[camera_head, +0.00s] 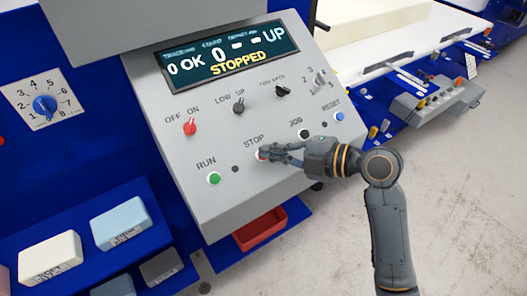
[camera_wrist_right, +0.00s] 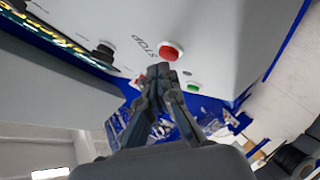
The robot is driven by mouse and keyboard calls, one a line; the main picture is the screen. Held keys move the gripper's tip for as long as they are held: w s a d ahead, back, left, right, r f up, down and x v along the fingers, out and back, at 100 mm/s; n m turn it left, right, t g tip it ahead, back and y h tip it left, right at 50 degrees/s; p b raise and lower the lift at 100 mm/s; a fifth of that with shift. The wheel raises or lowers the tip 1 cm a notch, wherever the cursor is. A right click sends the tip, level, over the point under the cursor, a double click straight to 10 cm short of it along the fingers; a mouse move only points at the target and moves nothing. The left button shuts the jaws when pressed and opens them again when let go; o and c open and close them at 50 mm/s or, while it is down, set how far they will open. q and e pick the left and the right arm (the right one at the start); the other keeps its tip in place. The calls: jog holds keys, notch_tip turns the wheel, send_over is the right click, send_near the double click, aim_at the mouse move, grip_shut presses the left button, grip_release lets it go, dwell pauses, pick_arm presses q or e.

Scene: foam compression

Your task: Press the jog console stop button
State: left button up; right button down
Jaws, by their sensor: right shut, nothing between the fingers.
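The grey jog console (camera_head: 215,130) has a lit display (camera_head: 228,58) reading "STOPPED". The red stop button (camera_head: 261,155) sits under the STOP label, partly covered by my right gripper (camera_head: 264,153). In the right wrist view the red stop button (camera_wrist_right: 171,50) shows whole, just beyond my shut, empty fingertips (camera_wrist_right: 159,70). I cannot tell whether the fingertips touch it; in the wrist view they appear slightly to one side of it. My left gripper is not in view.
A green run button (camera_head: 214,178), a black jog button (camera_head: 303,134) and a blue reset button (camera_head: 339,117) are near the stop button. Red and black knobs sit above. Foam blocks (camera_head: 121,222) lie on the blue shelf at lower left. A red tray (camera_head: 260,229) is below the console.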

jog(key=shift+s+r, duration=0.1)
jog(key=shift+r, duration=0.15)
jog(key=r, duration=0.1)
jog(key=s+d+r+p, duration=0.1)
jog(key=s+r+p, duration=0.1)
jog(key=r, duration=0.1)
jog(key=shift+d+r, duration=0.1)
jog(key=shift+d, duration=0.2)
dwell(0.9)
